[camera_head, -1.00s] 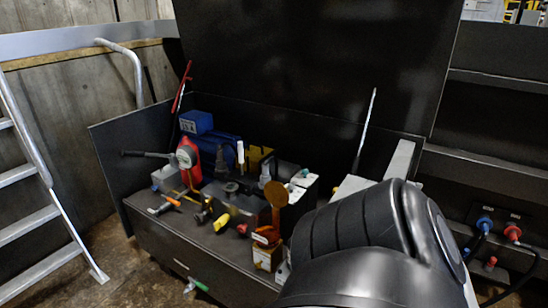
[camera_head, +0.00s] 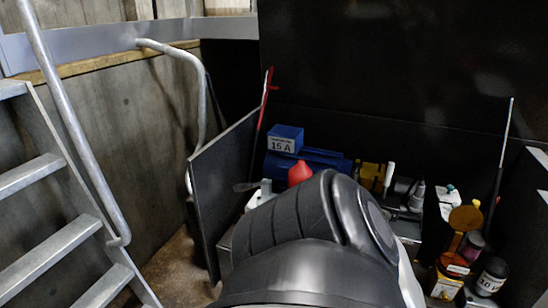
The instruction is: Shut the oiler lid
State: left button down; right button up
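An amber round disc (camera_head: 466,218), which looks like a raised lid, stands above a small orange-and-yellow container (camera_head: 449,274) at the lower right in the head view. I take this for the oiler, but cannot be sure. The disc appears tilted up, not lying flat over the container. A thick black link of my own arm fills the bottom middle and hides part of the work surface. Neither of my grippers shows, so nothing is seen touching the disc.
A dark jar (camera_head: 492,275) stands right of the container. A blue box marked 15 A (camera_head: 285,139), a red bottle (camera_head: 300,173) and yellow parts (camera_head: 372,176) crowd the surface. A tall dark panel (camera_head: 380,60) rises behind; metal steps (camera_head: 55,220) stand at left.

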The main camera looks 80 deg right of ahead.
aim_at(468, 218)
jog(key=i, duration=0.55)
jog(key=z, duration=4.5)
jog(key=i, duration=1.5)
